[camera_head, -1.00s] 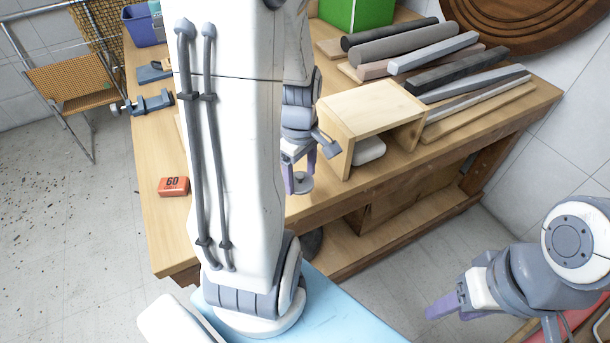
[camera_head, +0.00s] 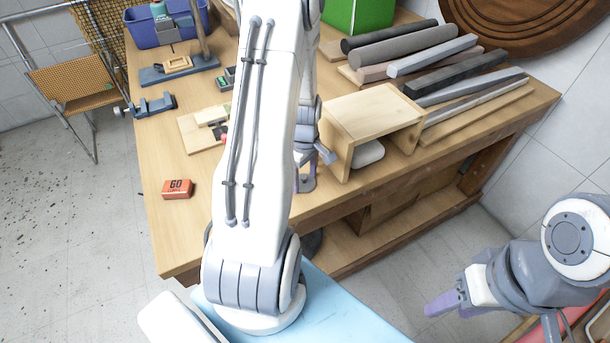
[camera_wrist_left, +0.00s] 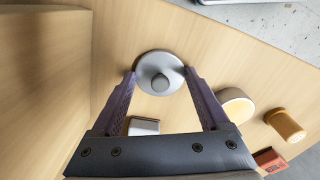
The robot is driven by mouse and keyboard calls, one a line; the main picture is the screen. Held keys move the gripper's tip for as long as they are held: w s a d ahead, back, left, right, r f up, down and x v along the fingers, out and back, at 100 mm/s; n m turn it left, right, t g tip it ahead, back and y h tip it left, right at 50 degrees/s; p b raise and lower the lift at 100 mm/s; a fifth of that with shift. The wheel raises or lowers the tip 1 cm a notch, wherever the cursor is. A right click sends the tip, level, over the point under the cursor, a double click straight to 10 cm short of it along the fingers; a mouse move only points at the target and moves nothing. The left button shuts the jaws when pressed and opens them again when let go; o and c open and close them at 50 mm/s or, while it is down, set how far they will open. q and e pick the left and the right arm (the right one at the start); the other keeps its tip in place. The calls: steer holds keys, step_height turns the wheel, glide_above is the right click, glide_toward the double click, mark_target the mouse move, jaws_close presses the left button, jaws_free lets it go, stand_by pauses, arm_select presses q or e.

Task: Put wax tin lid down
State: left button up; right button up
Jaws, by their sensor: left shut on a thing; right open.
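The wax tin lid, a round grey disc with a knob, shows in the left wrist view (camera_wrist_left: 160,62) between my left fingertips. My left gripper (camera_wrist_left: 161,78) is shut on it. In the head view my left gripper (camera_head: 305,172) is beside the small wooden stand, near the table's front edge, with the lid (camera_head: 306,186) at its tips. I cannot tell whether the lid touches the tabletop. A round, cream-topped container (camera_wrist_left: 236,106), possibly the wax tin, is right of the lid in the wrist view. My right gripper (camera_head: 443,304) is open and empty, away from the table.
The wooden stand (camera_head: 375,108) is right of my left gripper. An orange block marked 60 (camera_head: 177,189) lies on the left of the wooden table (camera_head: 185,235). An amber bottle (camera_wrist_left: 286,125) stands near the round container. Several bars (camera_head: 440,60) lie at the back right.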

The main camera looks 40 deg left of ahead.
mark_target(304, 177)
arm_select(q)
steer(key=shift+f, duration=0.1)
steer(key=o, duration=1.2)
steer(key=shift+r, duration=0.4)
step_height(304, 177, up, 12)
steer(key=f+b, duration=0.1)
steer(key=b, duration=0.1)
steer(key=s+d+r+m, duration=0.2)
steer(key=d+m, duration=0.5)
steer(key=d, duration=0.4)
steer(key=s+d+r+m, duration=0.25)
steer(key=d+m, duration=0.35)
steer(key=d, duration=0.4)
steer(key=s+d+m, duration=0.3)
steer(key=s+m, duration=0.1)
steer(key=s+d+r+m, duration=0.1)
steer(key=s+d+m, duration=0.2)
steer(key=s+m, duration=0.1)
steer(key=s+d+m+h, duration=0.1)
steer(key=s+d+m, duration=0.2)
steer(key=d+m, duration=0.1)
steer(key=shift+s+r, duration=0.15)
steer(key=shift+s, duration=0.25)
